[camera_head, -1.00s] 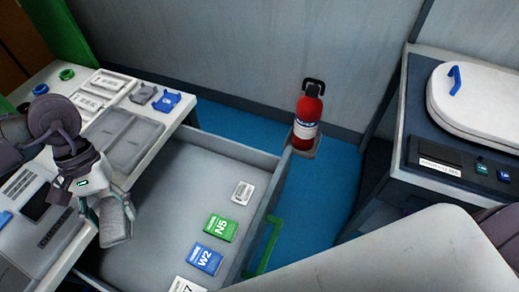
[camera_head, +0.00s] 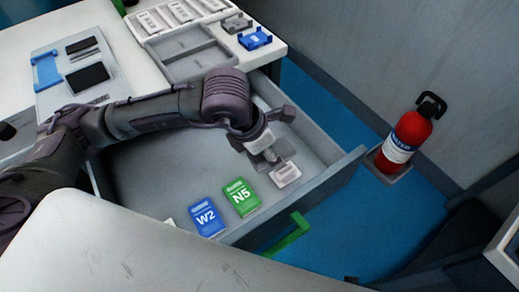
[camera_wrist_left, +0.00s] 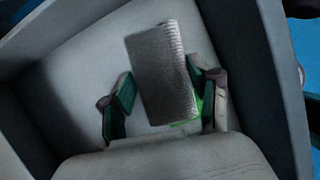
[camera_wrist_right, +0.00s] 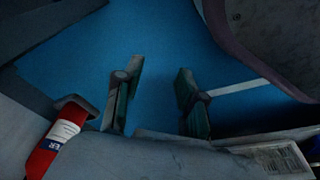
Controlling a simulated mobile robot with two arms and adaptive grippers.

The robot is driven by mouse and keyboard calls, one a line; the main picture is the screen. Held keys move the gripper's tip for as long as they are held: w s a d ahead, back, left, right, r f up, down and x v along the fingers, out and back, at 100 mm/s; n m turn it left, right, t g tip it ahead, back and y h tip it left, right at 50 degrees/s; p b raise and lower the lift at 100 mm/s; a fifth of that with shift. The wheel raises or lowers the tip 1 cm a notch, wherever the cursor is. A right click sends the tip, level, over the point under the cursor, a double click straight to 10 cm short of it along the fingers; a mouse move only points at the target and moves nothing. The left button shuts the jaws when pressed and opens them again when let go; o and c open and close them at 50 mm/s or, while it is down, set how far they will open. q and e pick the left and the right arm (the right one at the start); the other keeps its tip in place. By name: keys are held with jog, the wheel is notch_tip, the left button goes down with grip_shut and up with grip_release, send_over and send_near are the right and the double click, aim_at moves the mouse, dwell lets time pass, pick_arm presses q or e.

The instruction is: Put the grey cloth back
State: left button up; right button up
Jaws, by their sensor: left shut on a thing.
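The grey cloth (camera_wrist_left: 165,72), a textured grey piece, sits between the fingers of my left gripper (camera_wrist_left: 160,100) in the left wrist view. In the head view my left gripper (camera_head: 262,142) is over the far right part of the open drawer (camera_head: 140,175), with the cloth partly hidden beneath it. I cannot tell whether the cloth touches the drawer floor. My right gripper (camera_wrist_right: 155,98) is open and empty, with blue floor behind its fingers.
In the drawer lie a blue W2 pack (camera_head: 207,216), a green N5 pack (camera_head: 241,197) and a white labelled pack (camera_head: 285,175). A green handle (camera_head: 288,235) is on its front. A red extinguisher (camera_head: 405,140) stands right. Grey trays (camera_head: 190,55) lie on the counter.

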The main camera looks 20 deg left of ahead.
pick_arm(q)
jog(key=shift+w+d+f+n+y, duration=0.2)
jog(key=shift+f+n+y, duration=0.15)
jog(key=shift+n, duration=0.45)
jog(key=w+a+f, duration=0.2)
jog(key=w, duration=0.1)
jog(key=w+a+f, duration=0.2)
jog(key=w, duration=0.1)
jog(key=w+a+f+b, duration=0.1)
jog(key=w+a+f, duration=0.1)
jog(key=w, duration=0.1)
jog(key=shift+w+a+f, duration=0.15)
jog(key=shift+w+f, duration=0.05)
jog(key=shift+f, duration=0.15)
notch_tip(320, 180, down, 4)
jog(key=shift+f, duration=0.1)
jog(key=o, duration=1)
pick_arm(e)
jog(key=r, duration=0.1)
jog(key=w+r, duration=0.2)
jog(key=r, duration=0.1)
jog(key=shift+a+r, duration=0.1)
jog(key=shift+a, duration=0.05)
